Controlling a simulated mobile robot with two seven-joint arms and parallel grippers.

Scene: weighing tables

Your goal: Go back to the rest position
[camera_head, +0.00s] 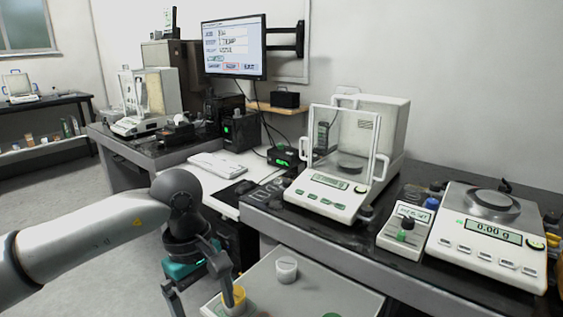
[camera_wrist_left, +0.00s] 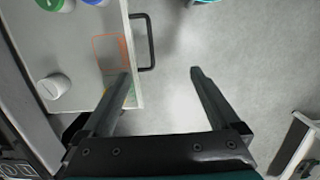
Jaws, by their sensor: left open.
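My left gripper (camera_head: 203,297) is low at the front left of the head view, its fingers pointing down beside the left end of a grey tray top (camera_head: 330,292). It is open. In the left wrist view, the gripper (camera_wrist_left: 160,72) has only floor between its spread fingers. In the head view, one finger overlaps a yellow-topped item (camera_head: 239,296) on the tray; I cannot tell whether they touch. A white jar (camera_head: 286,269) stands on the tray and also shows in the left wrist view (camera_wrist_left: 53,87). My right gripper is not in view.
The weighing table (camera_head: 335,238) holds an enclosed balance (camera_head: 322,196) and an open balance (camera_head: 487,246) reading 0.00 g. A dark handle (camera_wrist_left: 150,45) projects from the tray's side. A green-lidded jar (camera_wrist_left: 50,4) is near the top left of the left wrist view.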

